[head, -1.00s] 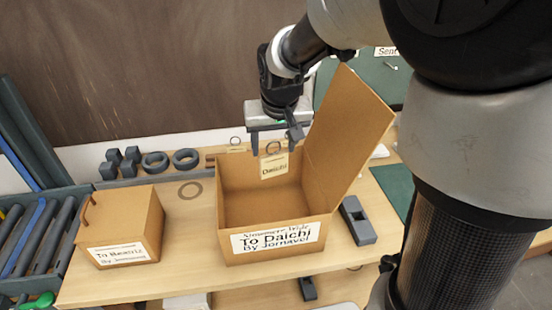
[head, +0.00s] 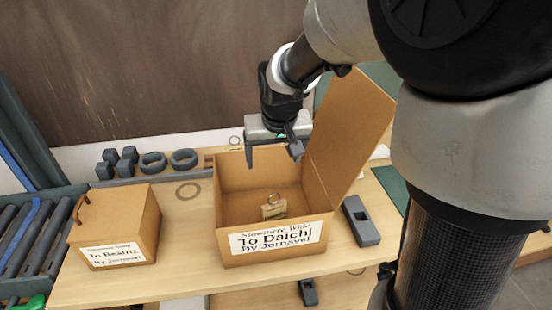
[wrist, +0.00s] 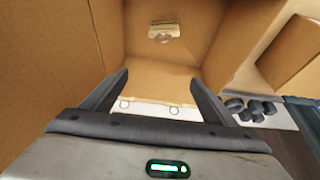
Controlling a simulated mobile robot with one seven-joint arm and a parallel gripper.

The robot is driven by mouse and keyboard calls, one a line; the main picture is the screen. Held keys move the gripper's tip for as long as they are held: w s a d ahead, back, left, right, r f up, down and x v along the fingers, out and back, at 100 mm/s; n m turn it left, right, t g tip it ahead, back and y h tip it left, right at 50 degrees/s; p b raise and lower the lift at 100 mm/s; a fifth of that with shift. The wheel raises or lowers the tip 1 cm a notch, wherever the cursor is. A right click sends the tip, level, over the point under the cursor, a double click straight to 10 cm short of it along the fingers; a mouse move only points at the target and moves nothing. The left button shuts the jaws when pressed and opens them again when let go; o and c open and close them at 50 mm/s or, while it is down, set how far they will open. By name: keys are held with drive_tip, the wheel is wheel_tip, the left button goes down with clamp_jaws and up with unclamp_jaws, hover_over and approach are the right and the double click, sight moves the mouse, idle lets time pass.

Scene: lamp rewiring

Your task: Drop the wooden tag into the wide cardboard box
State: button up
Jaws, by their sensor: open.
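The wide cardboard box (head: 231,205) stands open on the bench, its lid (head: 350,125) raised on the right. Its front label reads "To Daichi By Jornavel". The wooden tag (head: 274,210), a small pale plate with a ring at its top, is low inside the box near the front wall. It also shows in the wrist view (wrist: 167,33), clear of the fingers. I cannot tell whether it rests fully on the floor. My gripper (head: 273,159) is open and empty above the back part of the box, fingers spread apart.
A smaller closed box (head: 118,228) labelled "To Beatriz" stands to the left. A dark rack of rods (head: 30,235) is at the far left. Several dark blocks and rings (head: 153,163) line the back. A dark tool (head: 361,220) lies right of the wide box.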

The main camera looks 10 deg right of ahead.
drive_tip(key=p+v, duration=0.1)
drive_tip(key=v, duration=1.6)
drive_tip(key=shift+s+r, duration=0.15)
drive_tip(key=s+d+p, duration=0.2)
drive_tip(key=s, duration=0.5)
drive_tip(key=s+d+f+t+p, duration=0.1)
drive_tip(key=s+d+p, duration=0.1)
drive_tip(key=s, duration=0.6)
drive_tip(key=shift+s+p, duration=0.25)
drive_tip(key=shift+p, duration=0.1)
drive_tip(key=shift+f, duration=0.1)
